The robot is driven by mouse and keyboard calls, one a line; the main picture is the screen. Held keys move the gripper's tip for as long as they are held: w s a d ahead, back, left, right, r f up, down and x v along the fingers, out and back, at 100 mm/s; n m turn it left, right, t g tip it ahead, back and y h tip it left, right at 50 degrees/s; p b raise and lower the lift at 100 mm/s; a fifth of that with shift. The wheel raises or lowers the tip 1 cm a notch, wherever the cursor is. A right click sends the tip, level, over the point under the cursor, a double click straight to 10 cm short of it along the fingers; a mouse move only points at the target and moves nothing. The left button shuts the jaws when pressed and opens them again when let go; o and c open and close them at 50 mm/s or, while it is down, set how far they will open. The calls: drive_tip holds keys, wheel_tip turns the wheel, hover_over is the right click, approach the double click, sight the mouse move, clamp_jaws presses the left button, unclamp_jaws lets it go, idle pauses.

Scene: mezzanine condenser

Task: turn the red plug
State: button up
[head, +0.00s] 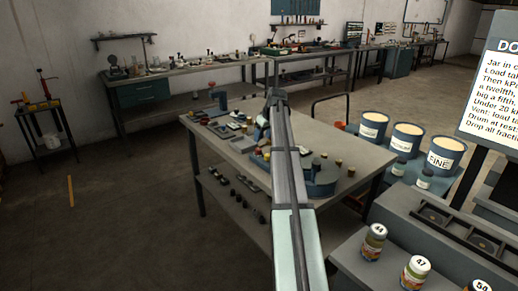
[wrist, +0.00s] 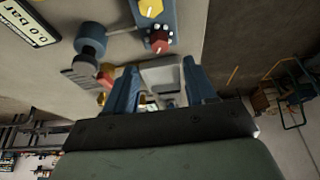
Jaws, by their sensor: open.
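The red plug (wrist: 159,41) is a small dark-red faceted knob. It sits at the end of a blue plate, beside a yellow knob (wrist: 150,8), in the upper middle of the wrist view. My gripper (wrist: 160,78) has its two blue fingers spread apart, with nothing held between them. The plug lies beyond the fingers in the picture, apart from them. In the head view my arm covers part of the workbench (head: 356,160), and I cannot make out the red plug for certain there.
In the wrist view a blue-grey cylinder (wrist: 91,40) and a display (wrist: 30,22) stand to the left. In the head view, labelled drums (head: 407,140) stand right of the bench, and numbered jars (head: 373,241) are at lower right. The floor at left is mostly clear.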

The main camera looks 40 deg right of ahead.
sight(258, 149)
drive_tip(key=x, duration=0.8)
drive_tip(key=shift+w+f, duration=0.1)
drive_tip(key=shift+c, duration=0.4)
clamp_jaws()
